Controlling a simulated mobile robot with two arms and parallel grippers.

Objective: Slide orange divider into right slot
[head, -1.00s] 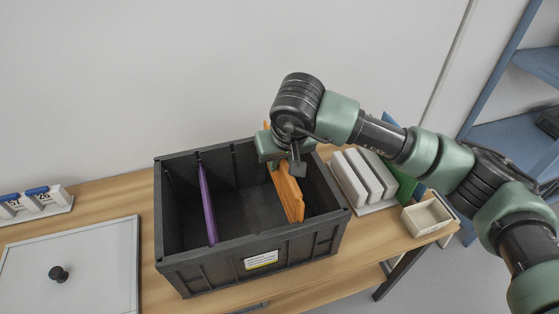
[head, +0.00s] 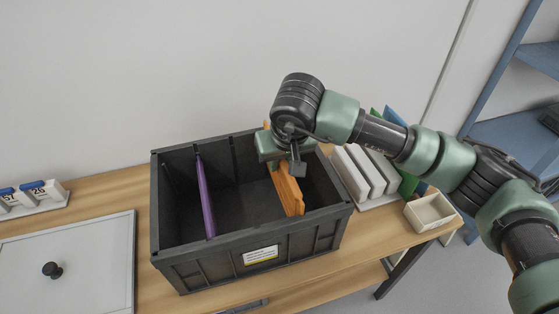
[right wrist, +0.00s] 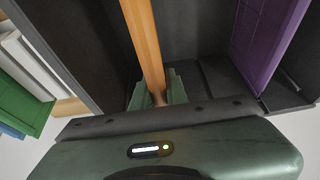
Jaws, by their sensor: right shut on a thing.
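The orange divider (head: 288,192) stands inside the dark grey crate (head: 199,262), right of its middle, running from back to front. My right gripper (head: 284,158) is shut on its upper edge, and the hand covers part of it. In the right wrist view the orange divider (right wrist: 147,48) runs away from the jaws (right wrist: 158,92). A purple divider (head: 205,198) stands in the left part of the crate, apart from the orange one; it also shows in the right wrist view (right wrist: 268,40). Whether the orange divider's edges sit in the right slot cannot be told. My left gripper is not in view.
A rack of white panels (head: 359,172) stands right of the crate, with green and blue panels behind. A small cream tray (head: 430,213) sits at the table's right end. A grey lidded panel with a knob (head: 52,270) lies left.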

